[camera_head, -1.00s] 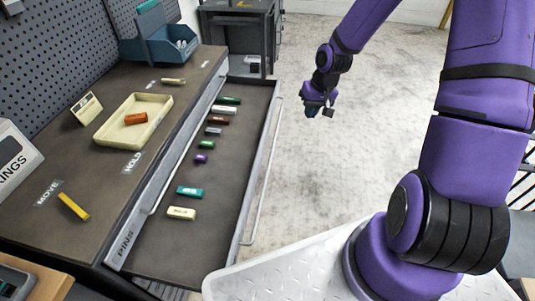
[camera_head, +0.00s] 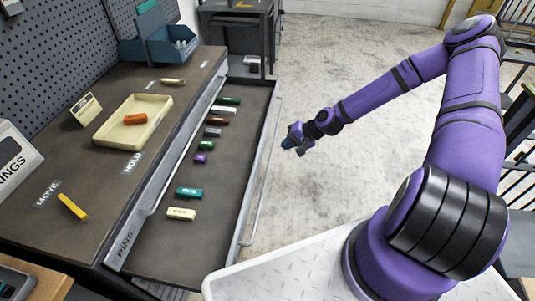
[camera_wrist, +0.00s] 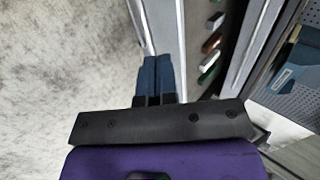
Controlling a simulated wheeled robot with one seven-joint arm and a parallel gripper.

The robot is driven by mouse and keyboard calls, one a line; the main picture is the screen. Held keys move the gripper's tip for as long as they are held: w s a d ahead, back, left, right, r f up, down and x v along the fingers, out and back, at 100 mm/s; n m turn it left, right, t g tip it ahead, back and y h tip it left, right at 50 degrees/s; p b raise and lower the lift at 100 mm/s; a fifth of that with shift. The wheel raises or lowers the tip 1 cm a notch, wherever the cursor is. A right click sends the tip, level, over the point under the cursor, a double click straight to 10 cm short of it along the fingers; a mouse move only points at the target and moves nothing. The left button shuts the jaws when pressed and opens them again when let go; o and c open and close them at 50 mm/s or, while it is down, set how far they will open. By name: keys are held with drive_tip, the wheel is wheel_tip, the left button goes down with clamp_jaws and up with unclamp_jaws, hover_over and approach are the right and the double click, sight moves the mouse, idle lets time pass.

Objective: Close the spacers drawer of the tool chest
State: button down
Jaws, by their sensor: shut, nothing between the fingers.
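One drawer (camera_head: 222,222) of the tool chest is pulled out, with a silver front and long bar handle (camera_head: 261,190). Its label is not readable from here; the upper edge of the chest beside it reads PINS (camera_head: 124,243). Several small coloured blocks lie in a row inside the drawer, among them a teal one (camera_head: 189,193) and a cream one (camera_head: 181,214). My gripper (camera_head: 291,144) is shut and empty, just to the right of the drawer front in the head view. In the wrist view its blue fingers (camera_wrist: 156,75) are together, beside the drawer's edge.
The chest top holds a cream tray (camera_head: 104,136) with an orange block (camera_head: 135,119), a yellow block (camera_head: 73,206) by MOVE, a small block (camera_head: 173,81) and a blue bin (camera_head: 160,48). A dark cabinet (camera_head: 240,30) stands behind. The floor right of the drawer is clear.

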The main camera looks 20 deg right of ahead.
sight(261, 157)
drive_tip(key=x, duration=1)
drive_tip(key=shift+a, duration=0.1)
